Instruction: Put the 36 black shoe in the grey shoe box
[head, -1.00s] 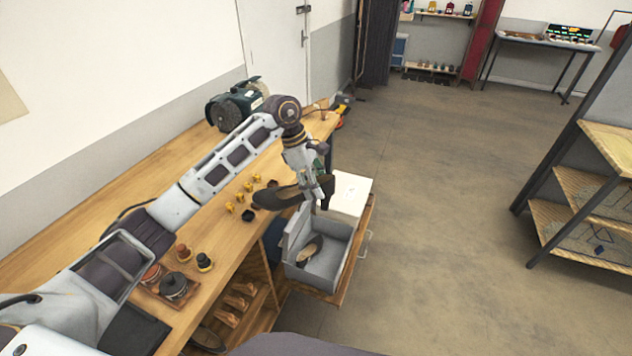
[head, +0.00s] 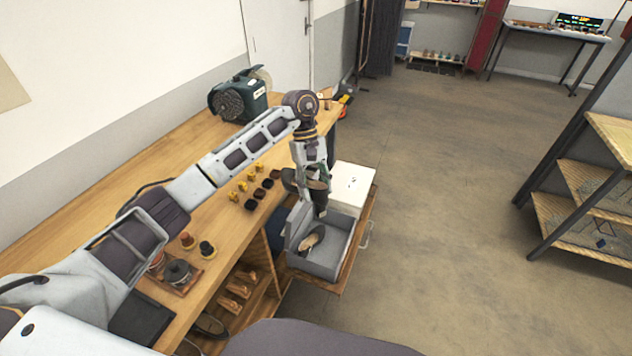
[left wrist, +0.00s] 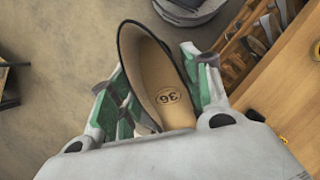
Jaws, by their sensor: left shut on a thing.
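My left gripper (head: 316,190) is shut on the black shoe (head: 290,181), above the back part of the grey shoe box (head: 322,268). In the left wrist view the black shoe (left wrist: 172,80) shows its tan insole marked 36, between the green-padded fingers (left wrist: 160,100). The shoe points roughly toward the head camera, partly hidden by the gripper. The grey box is open, and another dark shoe with a tan inside (head: 311,240) lies in its left part. My right gripper is not in view.
The grey box sits on a wooden pull-out drawer (head: 350,278) beside a white box (head: 353,186). The workbench (head: 222,225) holds small yellow and black pots, a tray of tins (head: 175,275) and a green machine (head: 240,98). Open floor lies right; a shelf unit (head: 580,190) stands beyond.

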